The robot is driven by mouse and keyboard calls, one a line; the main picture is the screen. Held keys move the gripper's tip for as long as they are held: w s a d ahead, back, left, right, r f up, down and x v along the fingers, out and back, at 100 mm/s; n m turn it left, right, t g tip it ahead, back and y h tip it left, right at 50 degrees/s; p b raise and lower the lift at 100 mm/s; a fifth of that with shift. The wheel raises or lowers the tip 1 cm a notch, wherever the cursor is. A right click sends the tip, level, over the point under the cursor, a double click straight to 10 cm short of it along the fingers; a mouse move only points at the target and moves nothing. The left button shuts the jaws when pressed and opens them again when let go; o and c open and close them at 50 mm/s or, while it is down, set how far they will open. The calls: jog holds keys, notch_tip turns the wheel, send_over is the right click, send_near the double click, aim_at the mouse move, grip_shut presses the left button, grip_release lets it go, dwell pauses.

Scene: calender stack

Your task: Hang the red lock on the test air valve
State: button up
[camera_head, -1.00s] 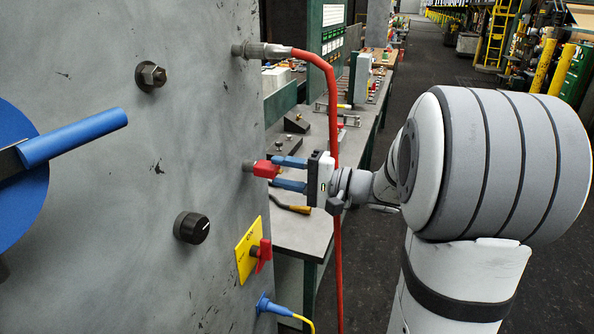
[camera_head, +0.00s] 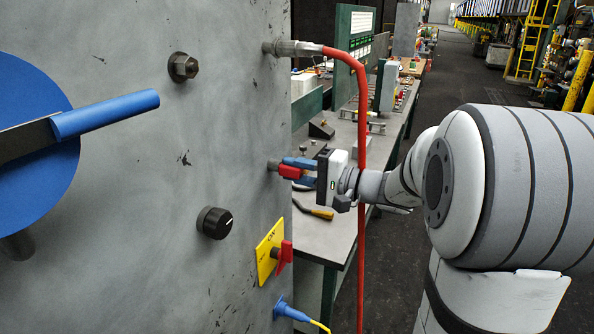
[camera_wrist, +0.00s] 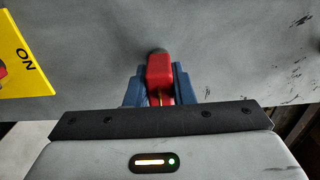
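The red lock (camera_head: 290,172) is at a short metal peg (camera_head: 273,165) on the grey panel. My gripper (camera_head: 296,173) is level with it, with one blue finger on each side. In the wrist view the lock (camera_wrist: 159,70) sits between the fingers (camera_wrist: 160,80), which look closed against its sides. Its shackle is mostly hidden. A yellow plate (camera_head: 264,255) marked ON, with a red handle (camera_head: 285,254), is lower on the panel. It looks like the valve, and no lock shows on it. Part of the plate (camera_wrist: 22,62) is at the left of the wrist view.
A black knob (camera_head: 214,223), a bolt (camera_head: 183,67) and a large blue lever (camera_head: 105,115) stick out of the panel (camera_head: 130,250). A blue plug (camera_head: 289,310) is below the plate. A cluttered bench stands behind.

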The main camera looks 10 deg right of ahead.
grip_shut()
jog(key=shift+d, duration=0.1)
jog(key=shift+b+v, duration=0.9)
jog(key=shift+v, duration=1.25)
